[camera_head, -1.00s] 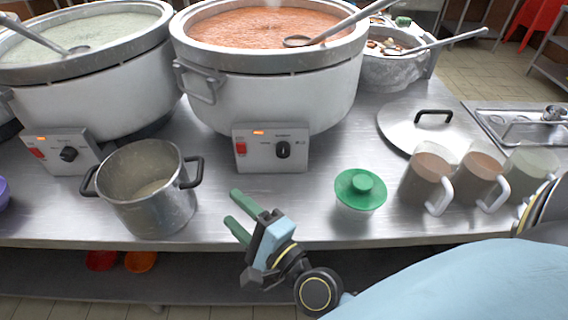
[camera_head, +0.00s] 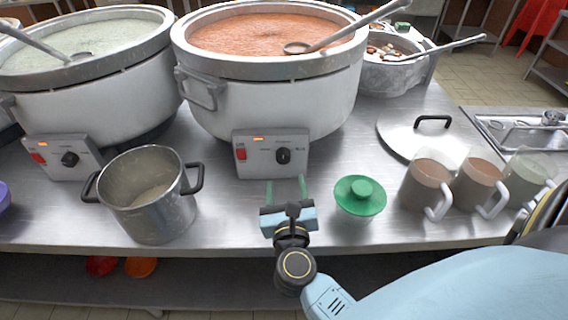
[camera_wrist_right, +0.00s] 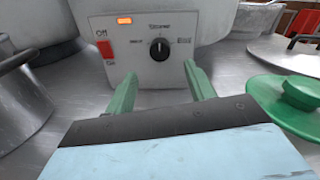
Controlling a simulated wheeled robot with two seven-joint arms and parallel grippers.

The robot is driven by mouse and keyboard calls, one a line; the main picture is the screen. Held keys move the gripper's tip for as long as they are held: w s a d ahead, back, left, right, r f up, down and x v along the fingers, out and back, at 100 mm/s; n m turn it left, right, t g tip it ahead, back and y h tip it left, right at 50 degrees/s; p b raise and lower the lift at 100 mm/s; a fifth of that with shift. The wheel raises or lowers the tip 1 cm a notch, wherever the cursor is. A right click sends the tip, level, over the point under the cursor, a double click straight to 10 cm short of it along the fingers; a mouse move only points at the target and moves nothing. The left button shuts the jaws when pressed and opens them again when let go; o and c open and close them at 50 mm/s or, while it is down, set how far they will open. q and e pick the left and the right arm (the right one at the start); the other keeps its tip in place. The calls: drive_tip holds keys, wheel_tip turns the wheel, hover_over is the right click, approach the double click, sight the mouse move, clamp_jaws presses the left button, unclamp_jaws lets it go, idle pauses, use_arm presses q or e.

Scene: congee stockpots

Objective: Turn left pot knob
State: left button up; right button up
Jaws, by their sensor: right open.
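The left pot (camera_head: 85,90) holds pale green congee. Its control box (camera_head: 62,158) has a red switch and a black knob (camera_head: 70,159). The middle pot (camera_head: 270,85) holds orange congee. Its control box (camera_head: 271,154) has a lit orange lamp, a red switch and a black knob (camera_head: 283,156). My right gripper (camera_head: 286,184) is open and empty, just in front of the middle pot's box. In the right wrist view that box's knob (camera_wrist_right: 159,49) lies ahead, above and between the green fingers (camera_wrist_right: 161,88), apart from them. My left gripper is not in view.
A steel pot (camera_head: 148,195) with black handles stands in front of the left pot's box. A green-lidded container (camera_head: 360,196) is right of my right gripper. Several mugs (camera_head: 428,184) and a lid (camera_head: 418,138) are farther right.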

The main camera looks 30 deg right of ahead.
sight(283, 160)
drive_tip(key=x, duration=0.6)
drive_tip(key=shift+w+d, duration=0.25)
drive_tip(key=shift+w, duration=0.25)
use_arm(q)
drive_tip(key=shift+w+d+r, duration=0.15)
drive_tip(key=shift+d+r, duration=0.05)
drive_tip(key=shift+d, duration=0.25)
use_arm(e)
drive_tip(key=c, duration=1)
drive_tip(key=shift+o, duration=0.2)
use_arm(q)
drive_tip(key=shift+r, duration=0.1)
